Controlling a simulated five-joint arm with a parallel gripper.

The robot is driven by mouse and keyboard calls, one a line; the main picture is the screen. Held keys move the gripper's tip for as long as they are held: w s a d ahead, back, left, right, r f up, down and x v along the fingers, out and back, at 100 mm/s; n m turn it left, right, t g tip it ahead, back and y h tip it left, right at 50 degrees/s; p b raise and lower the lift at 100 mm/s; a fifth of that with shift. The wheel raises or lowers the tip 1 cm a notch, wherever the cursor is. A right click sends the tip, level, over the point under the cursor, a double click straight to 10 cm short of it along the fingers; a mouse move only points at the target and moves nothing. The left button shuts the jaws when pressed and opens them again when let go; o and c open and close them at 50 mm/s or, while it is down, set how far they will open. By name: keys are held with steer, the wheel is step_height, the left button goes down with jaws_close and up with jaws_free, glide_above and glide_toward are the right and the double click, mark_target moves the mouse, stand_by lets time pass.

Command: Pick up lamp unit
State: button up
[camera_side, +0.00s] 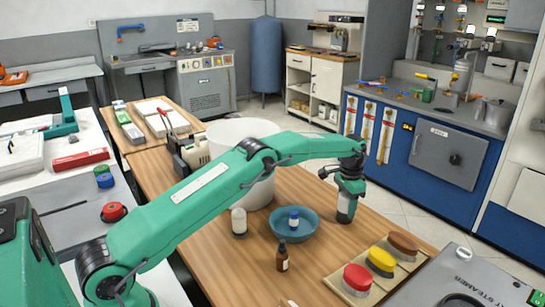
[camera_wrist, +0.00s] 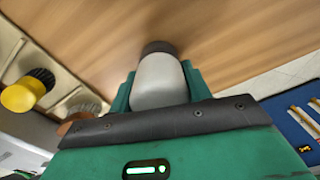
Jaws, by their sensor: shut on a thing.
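The lamp unit looks like a pale grey rounded cylinder with a dark end; it shows in the wrist view (camera_wrist: 158,80) and under my gripper in the side view (camera_side: 345,207). My gripper (camera_side: 350,187) points down over the right part of the wooden table (camera_side: 330,245). Its green fingers stand on both sides of the lamp unit in the wrist view (camera_wrist: 158,92), shut on it. The dark end points toward the table. I cannot tell whether it touches the wood. The fingers and gripper body hide part of the unit.
A teal bowl (camera_side: 304,236) holding a blue-and-white item stands left of my gripper. A white-topped container (camera_side: 239,223) and a brown bottle (camera_side: 282,258) are near it. A white tub (camera_side: 262,190) stands behind.

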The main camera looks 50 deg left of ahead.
steer(key=shift+r, duration=0.2)
steer(key=shift+r, duration=1.8)
steer(key=shift+s+d+r, duration=0.1)
steer(key=shift+d+r, duration=0.1)
steer(key=shift+r, duration=0.05)
steer(key=s+d+r, duration=0.5)
steer(key=d+r, duration=0.1)
steer(key=d, duration=0.4)
steer(key=shift+s+r, duration=0.2)
steer(key=shift+r, duration=0.1)
steer(key=shift+a, duration=0.1)
